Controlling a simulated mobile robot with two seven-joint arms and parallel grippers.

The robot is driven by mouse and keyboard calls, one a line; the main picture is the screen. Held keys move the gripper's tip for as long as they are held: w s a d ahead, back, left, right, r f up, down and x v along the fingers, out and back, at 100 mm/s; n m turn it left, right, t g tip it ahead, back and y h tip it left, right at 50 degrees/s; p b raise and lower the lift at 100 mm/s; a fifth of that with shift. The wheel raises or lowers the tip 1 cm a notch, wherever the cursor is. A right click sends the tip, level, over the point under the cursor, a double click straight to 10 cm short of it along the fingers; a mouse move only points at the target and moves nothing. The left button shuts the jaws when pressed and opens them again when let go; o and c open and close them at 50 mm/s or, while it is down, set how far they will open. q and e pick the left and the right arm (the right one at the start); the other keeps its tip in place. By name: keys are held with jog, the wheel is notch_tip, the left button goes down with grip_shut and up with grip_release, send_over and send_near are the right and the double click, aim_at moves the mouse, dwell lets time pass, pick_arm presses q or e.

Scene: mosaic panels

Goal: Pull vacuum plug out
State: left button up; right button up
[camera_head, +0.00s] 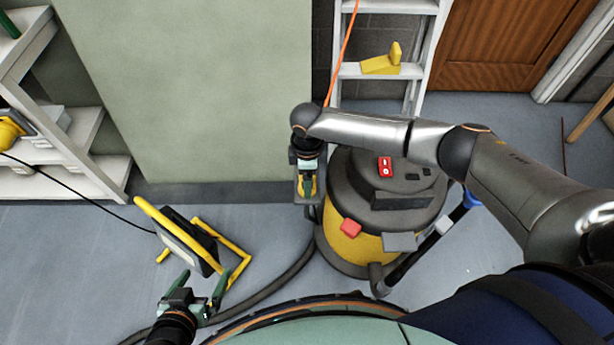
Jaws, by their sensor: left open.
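The vacuum (347,243), a round drum with a yellow body and dark grey lid, stands on the floor against the wall. My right arm reaches over it from the right. My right gripper (308,186) points down at the vacuum's left side, in front of a small grey box-like shape low by the wall. A bit of yellow shows at its fingers; I cannot tell whether this is a plug or whether the fingers are closed on it. No plug shows clearly. My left gripper (203,288) is open and empty at the lower left, below the work lamp.
A yellow-framed work lamp (188,240) stands on the floor at left, with a black cable running to the white shelves (100,160). The vacuum's dark hose (285,276) curves across the floor. An orange cord (345,50) hangs by a white ladder (372,71).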

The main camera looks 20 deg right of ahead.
dwell(0.4)
grip_shut()
dwell(0.5)
dwell(0.4)
